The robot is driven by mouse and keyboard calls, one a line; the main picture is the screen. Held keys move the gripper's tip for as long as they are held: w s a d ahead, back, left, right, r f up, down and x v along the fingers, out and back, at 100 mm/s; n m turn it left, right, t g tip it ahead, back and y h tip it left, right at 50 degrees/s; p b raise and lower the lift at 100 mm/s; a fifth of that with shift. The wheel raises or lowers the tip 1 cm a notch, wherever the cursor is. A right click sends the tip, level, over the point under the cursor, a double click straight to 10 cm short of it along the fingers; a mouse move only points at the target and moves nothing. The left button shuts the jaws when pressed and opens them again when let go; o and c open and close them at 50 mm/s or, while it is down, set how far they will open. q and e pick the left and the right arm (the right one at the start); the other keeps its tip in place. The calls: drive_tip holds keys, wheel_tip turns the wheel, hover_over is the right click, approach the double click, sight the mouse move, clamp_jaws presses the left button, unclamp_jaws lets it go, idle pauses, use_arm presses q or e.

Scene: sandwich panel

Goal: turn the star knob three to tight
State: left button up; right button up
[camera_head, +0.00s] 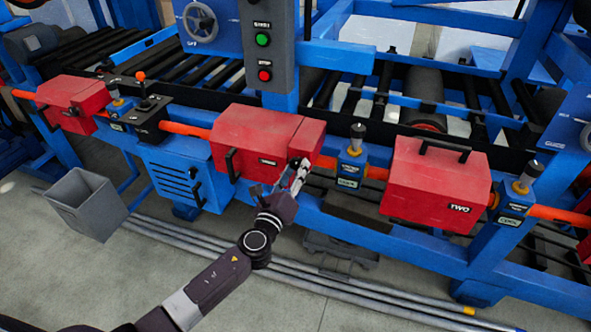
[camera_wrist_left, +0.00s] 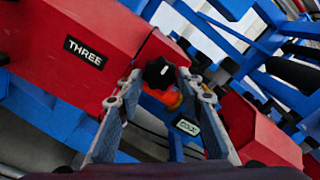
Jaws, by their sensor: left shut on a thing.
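The star knob three (camera_wrist_left: 158,73) is black and sits on the end of the red box labelled THREE (camera_wrist_left: 85,50). In the head view that red box (camera_head: 255,140) is in the middle of the machine. My left gripper (camera_head: 302,167) reaches up to the box's right end. In the left wrist view my left gripper (camera_wrist_left: 160,80) has a fingertip on each side of the knob and is shut on it. In the head view the fingers mostly hide the knob. My right gripper is not in view.
A red box labelled TWO (camera_head: 440,180) stands to the right, another red box (camera_head: 75,100) to the left. A blue post with a green label (camera_head: 350,170) stands close to the right of my gripper. A grey bin (camera_head: 88,205) and long pipes (camera_head: 290,275) are on the floor.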

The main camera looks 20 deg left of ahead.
use_arm(q)
drive_tip(key=shift+m, duration=0.3)
drive_tip(key=o, duration=1.1)
drive_tip(key=s, duration=1.2)
drive_tip(key=shift+a, duration=0.25)
